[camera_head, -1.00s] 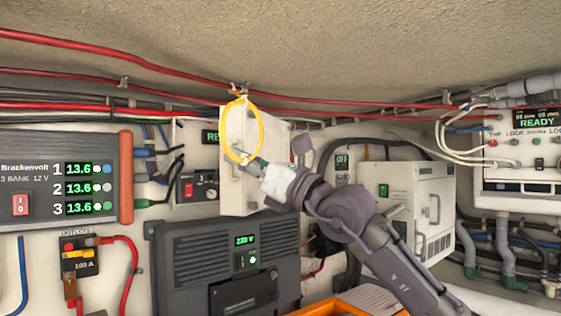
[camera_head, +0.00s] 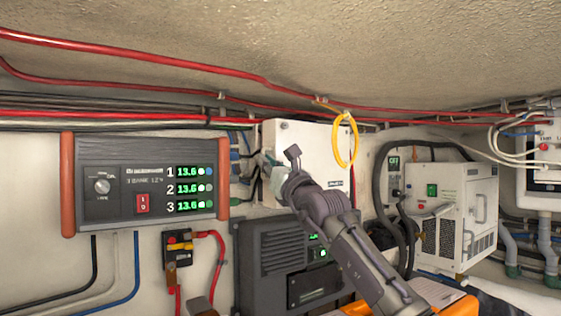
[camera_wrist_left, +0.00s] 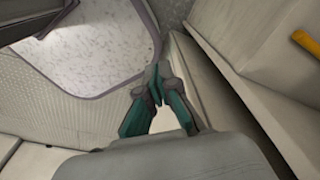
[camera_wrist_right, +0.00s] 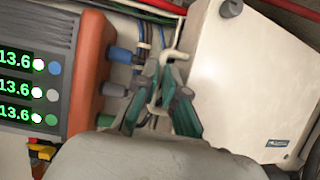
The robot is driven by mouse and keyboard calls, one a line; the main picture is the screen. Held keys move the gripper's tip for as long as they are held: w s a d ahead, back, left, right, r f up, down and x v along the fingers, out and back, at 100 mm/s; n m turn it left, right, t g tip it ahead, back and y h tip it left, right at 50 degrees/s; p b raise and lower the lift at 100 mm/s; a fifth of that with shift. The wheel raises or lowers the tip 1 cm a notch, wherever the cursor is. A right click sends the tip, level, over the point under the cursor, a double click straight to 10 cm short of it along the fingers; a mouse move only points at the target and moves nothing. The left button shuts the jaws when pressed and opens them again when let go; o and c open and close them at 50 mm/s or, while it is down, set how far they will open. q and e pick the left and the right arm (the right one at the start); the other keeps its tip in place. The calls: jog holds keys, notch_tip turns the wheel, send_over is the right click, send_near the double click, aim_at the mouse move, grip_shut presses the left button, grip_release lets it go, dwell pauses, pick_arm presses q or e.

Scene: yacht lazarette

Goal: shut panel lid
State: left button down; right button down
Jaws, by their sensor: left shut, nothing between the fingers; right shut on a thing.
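The white panel lid (camera_head: 298,150) covers the panel box on the back wall; the panel's face is hidden behind it. I cannot tell if the lid is fully flush. In the right wrist view the lid (camera_wrist_right: 255,85) fills the right side, with a pale hooked handle (camera_wrist_right: 176,56) at its left edge. My right gripper (camera_head: 266,166) is at the lid's left edge; in its wrist view the fingers (camera_wrist_right: 158,85) are shut on the handle. My left gripper (camera_wrist_left: 155,80) is shut and empty, out of the head view, above a patterned floor.
A yellow cable loop (camera_head: 346,140) hangs in front of the lid's right side. The battery charger (camera_head: 145,185) is left of the lid, a dark inverter (camera_head: 270,250) below. A white unit (camera_head: 455,215) stands right. Red cables (camera_head: 200,65) run above.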

jog(key=shift+a+f, duration=0.2)
jog(key=shift+a, duration=0.45)
jog(key=c, duration=1.4)
grip_release()
jog(key=shift+a, duration=0.1)
jog(key=shift+o, duration=0.7)
jog(key=shift+s+a+r, duration=0.15)
jog(key=shift+s+a, duration=0.05)
jog(key=shift+a, duration=0.1)
jog(key=shift+d, duration=0.15)
jog(key=shift+d+r, duration=0.15)
